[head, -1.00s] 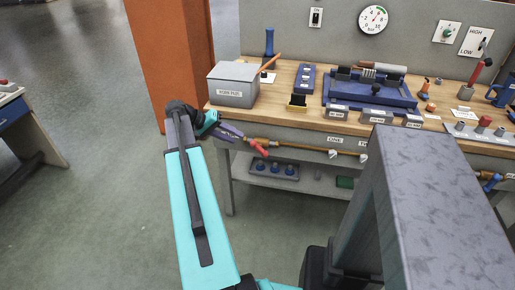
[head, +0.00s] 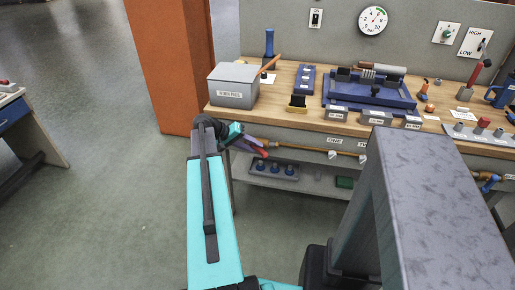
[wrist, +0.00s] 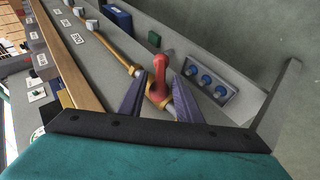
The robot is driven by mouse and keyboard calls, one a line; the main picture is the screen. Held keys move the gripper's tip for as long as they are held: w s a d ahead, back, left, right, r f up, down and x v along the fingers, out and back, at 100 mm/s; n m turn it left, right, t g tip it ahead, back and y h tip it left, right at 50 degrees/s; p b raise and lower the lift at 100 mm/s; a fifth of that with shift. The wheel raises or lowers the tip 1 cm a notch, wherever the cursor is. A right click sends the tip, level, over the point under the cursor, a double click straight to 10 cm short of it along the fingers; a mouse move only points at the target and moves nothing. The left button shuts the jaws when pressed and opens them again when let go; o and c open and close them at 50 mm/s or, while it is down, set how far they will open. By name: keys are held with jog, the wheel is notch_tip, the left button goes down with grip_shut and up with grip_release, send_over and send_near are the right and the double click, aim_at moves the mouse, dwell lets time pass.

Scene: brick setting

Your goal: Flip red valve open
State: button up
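The red valve (wrist: 158,85) sits on a brass pipe (wrist: 117,45) that runs along the front of the workbench. In the wrist view its red handle stands up between the two purple fingers of my gripper (wrist: 160,76). The fingers are apart, one on each side of the handle, with a gap visible around it. In the head view my gripper (head: 250,146) is at the left end of the pipe (head: 310,147) and hides most of the valve. I cannot tell whether a finger touches the handle.
The workbench (head: 330,122) carries a grey box (head: 232,88) and a blue vise-like fixture (head: 372,92). A lower shelf holds a tray with several blue knobs (wrist: 207,80). An orange pillar (head: 170,65) stands behind on the left.

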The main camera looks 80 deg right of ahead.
aim_at(258, 148)
jog(key=shift+x, duration=1.5)
jog(key=shift+c, duration=0.2)
grip_shut()
